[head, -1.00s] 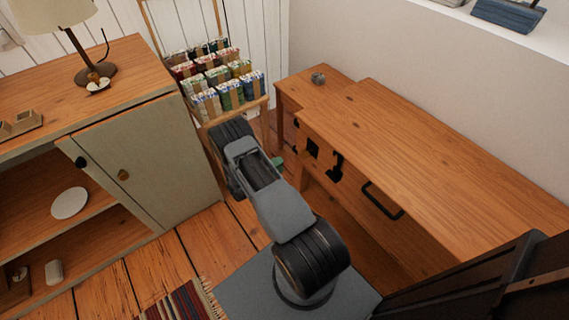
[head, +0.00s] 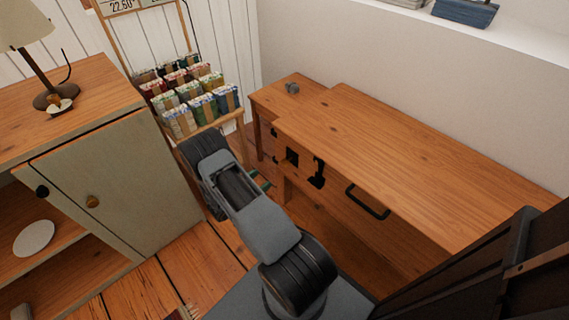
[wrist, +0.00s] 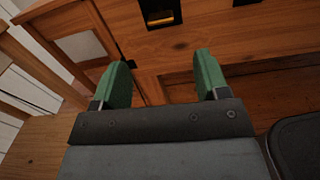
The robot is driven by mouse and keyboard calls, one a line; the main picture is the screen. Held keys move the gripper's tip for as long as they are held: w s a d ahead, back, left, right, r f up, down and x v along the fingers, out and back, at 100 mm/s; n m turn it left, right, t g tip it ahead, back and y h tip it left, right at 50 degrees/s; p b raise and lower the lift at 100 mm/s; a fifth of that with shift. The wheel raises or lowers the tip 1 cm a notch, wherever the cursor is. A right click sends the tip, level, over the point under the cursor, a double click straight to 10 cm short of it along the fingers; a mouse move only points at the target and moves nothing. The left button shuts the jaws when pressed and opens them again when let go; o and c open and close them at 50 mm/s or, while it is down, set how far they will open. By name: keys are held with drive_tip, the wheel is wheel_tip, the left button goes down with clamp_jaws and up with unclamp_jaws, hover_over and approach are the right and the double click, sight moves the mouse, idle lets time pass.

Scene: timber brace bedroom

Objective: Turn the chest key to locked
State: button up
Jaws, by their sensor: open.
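The wooden chest (head: 420,150) stands along the right wall in the head view, with black fittings on its front. These are a square black plate (head: 291,157), a tall black piece (head: 318,173) and a bar handle (head: 366,200). I cannot tell which fitting is the key, or how it is turned. In the wrist view, a black plate with a brass-coloured strip (wrist: 162,16) sits on the wood beyond the fingertips. My gripper (wrist: 164,75) is open and empty, its two green fingers apart, short of the chest front. In the head view my arm mostly hides it.
A rack of colourful packets (head: 190,98) stands behind my arm, near the chest's left end. A pale cabinet with a door (head: 110,185) and a lamp (head: 52,95) is at left. Plank floor shows between.

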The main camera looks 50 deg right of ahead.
sight(284, 163)
drive_tip(key=d, duration=0.4)
drive_tip(key=d+b, duration=0.1)
drive_tip(key=d, duration=0.3)
drive_tip(key=s+d+b, duration=0.1)
drive_tip(key=d, duration=0.3)
drive_tip(key=shift+d, duration=0.35)
drive_tip(key=shift+c, duration=0.5)
drive_tip(key=c, duration=0.8)
drive_tip(key=shift+n, duration=0.3)
drive_tip(key=o, duration=0.9)
drive_tip(key=shift+a, duration=0.15)
drive_tip(key=w+a+p, duration=0.1)
drive_tip(key=a+p, duration=0.1)
drive_tip(key=a, duration=1.1)
drive_tip(key=shift+a, duration=0.25)
